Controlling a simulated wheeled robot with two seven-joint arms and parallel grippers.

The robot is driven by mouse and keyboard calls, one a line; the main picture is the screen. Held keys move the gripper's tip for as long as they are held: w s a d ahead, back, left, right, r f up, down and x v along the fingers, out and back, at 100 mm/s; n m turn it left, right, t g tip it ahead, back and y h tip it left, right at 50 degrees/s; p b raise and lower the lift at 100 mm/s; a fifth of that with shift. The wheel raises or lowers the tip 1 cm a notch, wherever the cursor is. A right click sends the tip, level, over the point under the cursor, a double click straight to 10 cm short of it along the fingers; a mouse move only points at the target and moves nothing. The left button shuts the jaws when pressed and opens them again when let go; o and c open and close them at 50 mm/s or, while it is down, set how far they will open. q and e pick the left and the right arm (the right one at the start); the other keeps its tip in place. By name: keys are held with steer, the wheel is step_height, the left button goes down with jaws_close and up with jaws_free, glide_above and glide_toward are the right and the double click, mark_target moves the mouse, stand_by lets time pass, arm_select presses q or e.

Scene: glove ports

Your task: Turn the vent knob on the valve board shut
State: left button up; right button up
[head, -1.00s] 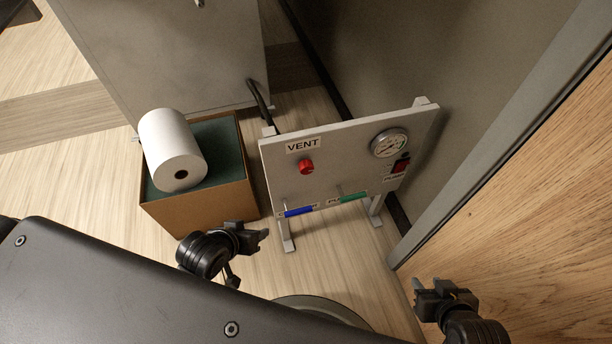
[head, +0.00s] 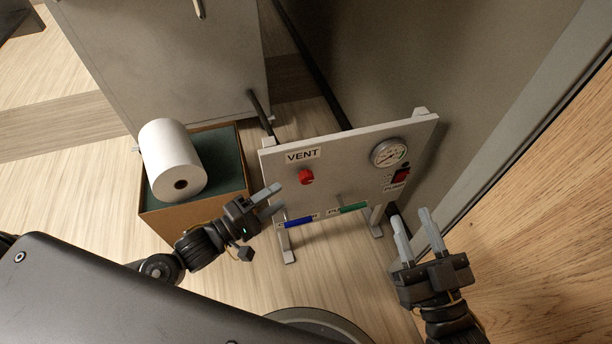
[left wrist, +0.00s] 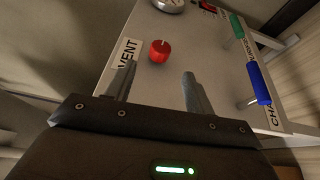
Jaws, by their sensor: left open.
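The valve board (head: 350,165) is a pale upright panel on legs. Its red vent knob (head: 306,177) sits under the VENT label (head: 303,155). In the left wrist view the knob (left wrist: 160,51) is ahead of the fingertips, between their lines, with a pale mark on it. My left gripper (head: 275,199) is open and empty, just left of and below the knob and apart from it. Its two fingers also show in the left wrist view (left wrist: 158,84). My right gripper (head: 412,222) is open and empty, to the right of and below the board.
The board also carries a gauge (head: 389,153), a red pump switch (head: 401,174), a blue handle (head: 298,222) and a green handle (head: 353,208). A cardboard box (head: 200,213) with a white roll (head: 172,160) stands left. A wooden surface (head: 545,240) is at right.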

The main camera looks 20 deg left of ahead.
mark_target(302, 181)
arm_select(q)
steer(key=b+x, duration=0.1)
steer(key=x, duration=0.7)
steer(key=shift+w+d, duration=0.2)
steer(key=shift+w, duration=0.05)
steer(key=shift+b+x, duration=0.3)
steer(key=shift+x, duration=0.5)
arm_select(e)
steer(key=d+r+t, duration=0.1)
steer(key=r+t, duration=0.1)
steer(key=t, duration=0.1)
steer(key=shift+d+r+m+y, duration=0.3)
steer(key=shift+d+r+y, duration=0.1)
arm_select(q)
steer(key=c, duration=1)
